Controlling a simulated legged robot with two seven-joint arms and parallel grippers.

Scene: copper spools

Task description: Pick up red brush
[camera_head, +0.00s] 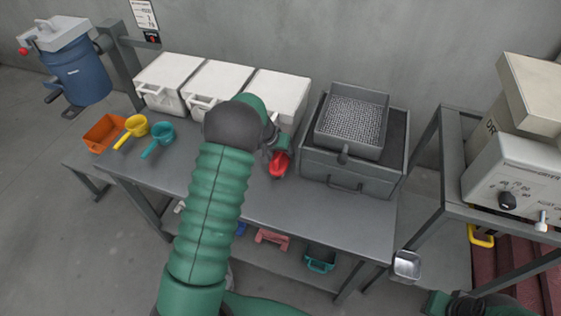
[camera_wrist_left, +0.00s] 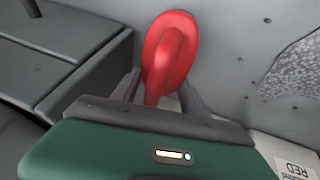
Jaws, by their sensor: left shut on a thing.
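The red brush (camera_head: 279,164) shows in the head view over the table, just left of the grey box with the sieve tray. In the left wrist view the brush (camera_wrist_left: 171,50) is a red rounded shape whose narrow part sits between the dark fingers. My left gripper (camera_head: 276,148) is shut on it; my green arm hides part of the gripper in the head view. In the left wrist view the gripper (camera_wrist_left: 160,98) shows its dark fingers on both sides of the brush. A green and dark part of my right arm shows at the bottom right, its jaws unclear.
White bins (camera_head: 168,80) line the back of the grey table (camera_head: 310,212). An orange tray (camera_head: 103,133), yellow scoop (camera_head: 136,126) and teal scoop (camera_head: 160,137) lie left. The sieve tray (camera_head: 352,120) stands right. A metal container (camera_head: 407,265) is near the right front corner.

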